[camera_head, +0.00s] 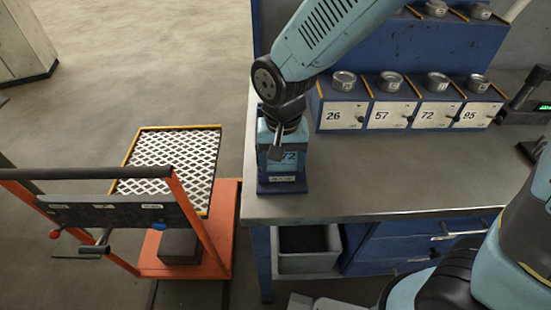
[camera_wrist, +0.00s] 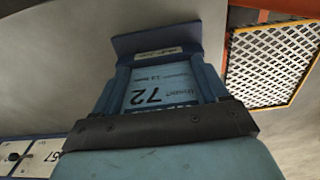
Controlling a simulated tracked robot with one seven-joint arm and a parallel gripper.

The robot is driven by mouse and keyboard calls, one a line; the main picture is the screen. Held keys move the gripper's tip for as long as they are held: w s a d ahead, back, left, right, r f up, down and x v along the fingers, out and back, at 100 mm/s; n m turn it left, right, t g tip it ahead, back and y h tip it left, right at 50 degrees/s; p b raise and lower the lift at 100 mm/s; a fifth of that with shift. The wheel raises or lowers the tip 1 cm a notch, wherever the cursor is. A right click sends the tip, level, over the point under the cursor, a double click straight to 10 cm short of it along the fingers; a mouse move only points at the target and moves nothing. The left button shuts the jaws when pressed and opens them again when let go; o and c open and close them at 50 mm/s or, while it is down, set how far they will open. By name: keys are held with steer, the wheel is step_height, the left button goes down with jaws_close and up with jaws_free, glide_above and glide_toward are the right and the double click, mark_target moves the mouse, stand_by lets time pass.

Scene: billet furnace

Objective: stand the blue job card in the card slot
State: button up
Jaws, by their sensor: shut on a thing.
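The blue job card (camera_head: 290,158), light blue and marked 72, stands upright at the left front of the bench. My gripper (camera_head: 284,132) is above it, pointing down and shut on its upper part. The dark blue card slot (camera_head: 282,187), with a small white label, is on the bench at the card's lower end. In the wrist view the card (camera_wrist: 160,84) lies between the dark blue side rails of the slot (camera_wrist: 158,40), its number upside down. The card's bottom edge is hidden, so I cannot tell how deep it sits.
Numbered drawers (camera_head: 390,115) with metal tins on top stand at the back of the bench (camera_head: 400,180). An orange cart (camera_head: 222,235) with a mesh panel (camera_head: 170,158) is left of the bench. A grey bin (camera_head: 305,250) is beneath. The bench's middle is clear.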

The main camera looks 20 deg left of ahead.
steer(key=shift+s, duration=0.1)
steer(key=o, duration=1.6)
steer(key=shift+r, duration=0.1)
step_height(320, 180, up, 14)
steer(key=shift+d+f, duration=0.1)
steer(key=shift+f, duration=0.05)
steer(key=w+d+r+m+t+y, duration=0.1)
steer(key=w+d+r, duration=0.2)
steer(key=d, duration=0.5)
steer(key=w+d+r+m+t, duration=0.15)
steer(key=w+d, duration=0.25)
steer(key=d, duration=0.4)
steer(key=s+d+r+t, duration=0.1)
steer(key=d, duration=0.5)
steer(key=s+d+r+t, duration=0.1)
steer(key=s+d, duration=0.1)
steer(key=d, duration=0.4)
steer(key=s+d+r+m+t+h, duration=0.1)
steer(key=d, duration=0.5)
steer(key=shift+s+r, duration=0.15)
steer(key=shift+s, duration=0.15)
